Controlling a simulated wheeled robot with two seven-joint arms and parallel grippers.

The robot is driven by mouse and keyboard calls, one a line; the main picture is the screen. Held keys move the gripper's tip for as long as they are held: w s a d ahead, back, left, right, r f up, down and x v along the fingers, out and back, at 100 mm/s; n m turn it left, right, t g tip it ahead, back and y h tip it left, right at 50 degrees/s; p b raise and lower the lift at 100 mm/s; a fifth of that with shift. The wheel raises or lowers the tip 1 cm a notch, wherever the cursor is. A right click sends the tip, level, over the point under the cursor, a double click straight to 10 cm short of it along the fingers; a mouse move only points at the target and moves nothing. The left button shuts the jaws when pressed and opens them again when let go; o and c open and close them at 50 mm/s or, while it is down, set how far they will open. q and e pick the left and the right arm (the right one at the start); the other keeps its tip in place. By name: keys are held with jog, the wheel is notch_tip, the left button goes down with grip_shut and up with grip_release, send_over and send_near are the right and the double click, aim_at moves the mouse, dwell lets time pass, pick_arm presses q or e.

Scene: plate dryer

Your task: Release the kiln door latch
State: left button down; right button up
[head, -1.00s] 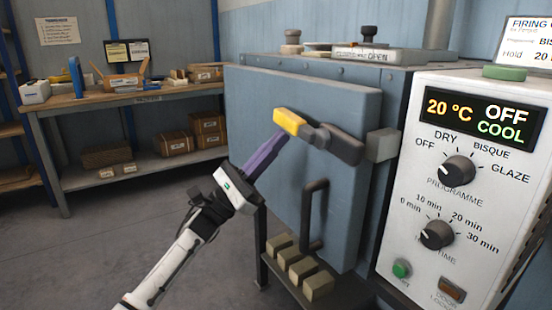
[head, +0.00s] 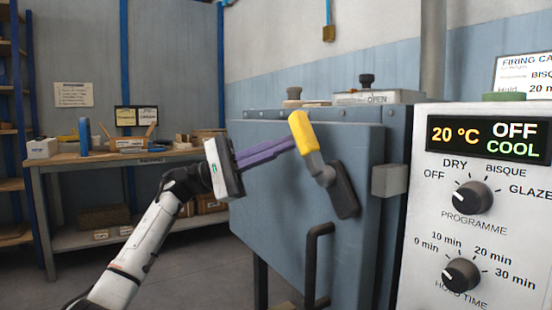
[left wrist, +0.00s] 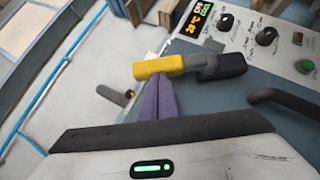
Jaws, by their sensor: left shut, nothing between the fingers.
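The kiln door (head: 270,190) is blue-grey and looks closed. Its latch has a yellow grip (head: 301,130) pointing up and a dark bar (head: 343,190) slanting down to the right. The bar is clear of the grey keeper block (head: 390,180) on the kiln's edge. My left gripper (head: 292,143) has purple fingers, shut and empty, with the tips at the yellow grip's left side. In the left wrist view the fingers (left wrist: 158,98) end against or just beside the yellow grip (left wrist: 158,68); contact is hard to tell. My right gripper is out of view.
A dark door handle (head: 316,265) stands out below the latch. The white control panel (head: 480,210) at right reads 20 °C, OFF, COOL. A workbench (head: 130,155) with boxes stands behind my left arm. The floor at left is open.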

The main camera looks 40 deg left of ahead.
pick_arm(q)
jog(key=shift+s+d+r+m+g, duration=0.1)
jog(key=shift+d+r+m+g, duration=0.2)
jog(key=shift+m+g, duration=0.25)
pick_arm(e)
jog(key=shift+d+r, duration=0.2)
pick_arm(q)
jog(key=shift+a, duration=0.15)
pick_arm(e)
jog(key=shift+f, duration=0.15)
